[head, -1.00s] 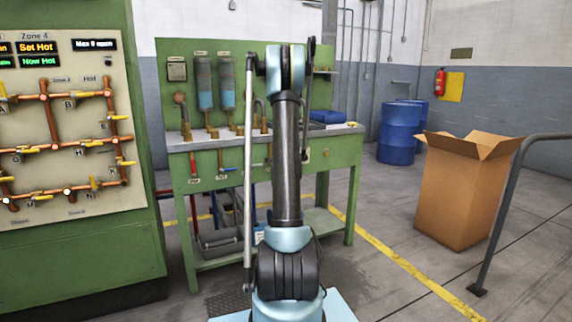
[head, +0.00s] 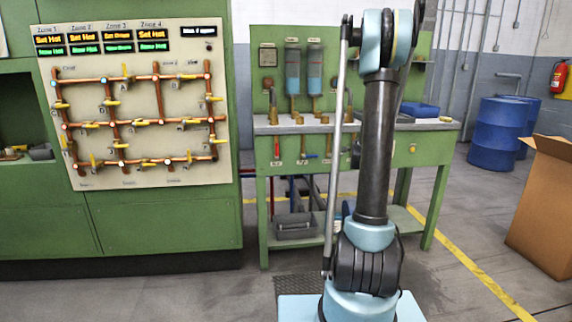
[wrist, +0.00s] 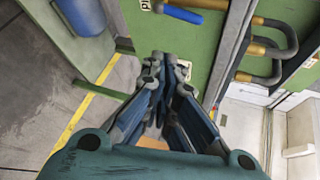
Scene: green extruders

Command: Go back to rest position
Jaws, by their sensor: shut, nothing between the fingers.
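My arm stands upright in the middle right of the head view, in front of the green workbench (head: 433,155). My gripper (wrist: 165,60) shows in the wrist view with its fingers together and nothing between them. In the head view I cannot make out the gripper. In the wrist view, part of the green bench (wrist: 195,50) with curved copper pipe ends (wrist: 262,48) and a blue-handled valve (wrist: 182,14) lies beyond the fingertips. I cannot tell the exact gap between the fingers and the bench.
A green cabinet with a pipe-and-valve panel (head: 135,65) stands at the left. Blue barrels (head: 497,135) and an open cardboard box (head: 545,200) stand at the right. A yellow line (head: 470,265) crosses the floor. Grey floor (head: 150,295) in front of the cabinet is clear.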

